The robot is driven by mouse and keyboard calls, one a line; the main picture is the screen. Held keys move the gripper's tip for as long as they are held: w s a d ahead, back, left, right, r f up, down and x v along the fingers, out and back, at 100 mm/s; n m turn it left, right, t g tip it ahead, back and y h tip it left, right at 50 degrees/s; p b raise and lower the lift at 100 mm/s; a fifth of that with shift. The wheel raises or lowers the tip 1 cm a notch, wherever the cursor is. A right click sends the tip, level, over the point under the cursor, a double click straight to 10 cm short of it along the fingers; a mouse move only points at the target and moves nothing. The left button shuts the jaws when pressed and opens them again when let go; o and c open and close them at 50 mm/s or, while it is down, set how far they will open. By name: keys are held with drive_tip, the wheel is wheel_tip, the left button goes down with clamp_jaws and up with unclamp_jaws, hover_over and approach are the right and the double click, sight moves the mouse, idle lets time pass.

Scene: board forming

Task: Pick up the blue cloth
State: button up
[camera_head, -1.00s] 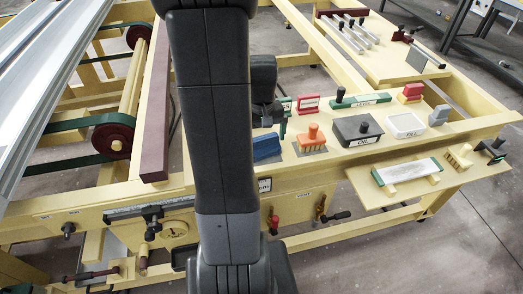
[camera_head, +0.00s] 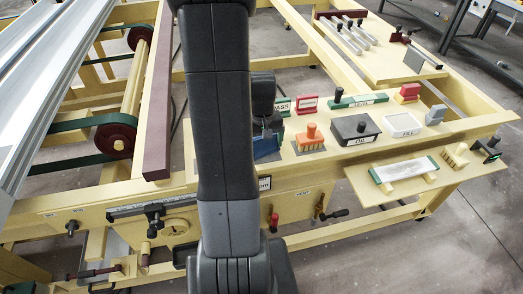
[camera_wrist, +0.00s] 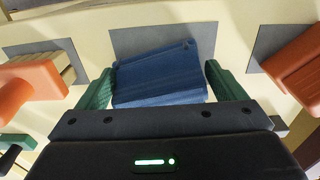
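The blue cloth (camera_wrist: 160,76) is a folded block on a grey pad (camera_wrist: 190,30) in the wrist view. My gripper (camera_wrist: 155,85) is open, with one green finger on each side of the cloth. A small gap shows beside the right finger; the left finger is very close to the cloth, and I cannot tell if it touches. In the head view the cloth (camera_head: 267,147) is partly hidden by my gripper (camera_head: 266,130) above it and by my arm.
An orange-handled brush (camera_head: 310,138) stands just right of the cloth, then a black OIL box (camera_head: 355,131) and a white FILL tray (camera_head: 402,125). Green and red stamps (camera_head: 307,103) stand behind. A dark red beam (camera_head: 158,100) lies to the left.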

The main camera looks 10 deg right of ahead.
sight(261, 149)
drive_tip(key=shift+s+a+f, duration=0.2)
drive_tip(key=shift+s+f, duration=0.1)
drive_tip(key=shift+f, duration=0.2)
drive_tip(key=shift+s+a+f, duration=0.15)
drive_tip(key=shift+s+f, duration=0.15)
drive_tip(key=shift+f, duration=0.15)
drive_tip(key=shift+w+r, duration=0.1)
drive_tip(key=shift+r, duration=0.05)
drive_tip(key=r, duration=0.1)
drive_tip(key=w+r, duration=0.1)
drive_tip(key=r, duration=0.1)
drive_tip(key=shift+a+r, duration=0.15)
drive_tip(key=shift+r, duration=0.15)
clamp_jaws()
wheel_tip(261, 149, up, 6)
drive_tip(key=shift+d+r, duration=0.15)
drive_tip(key=shift+d, duration=0.05)
drive_tip(key=shift+o, duration=1.4)
unclamp_jaws()
drive_tip(key=shift+r, duration=0.1)
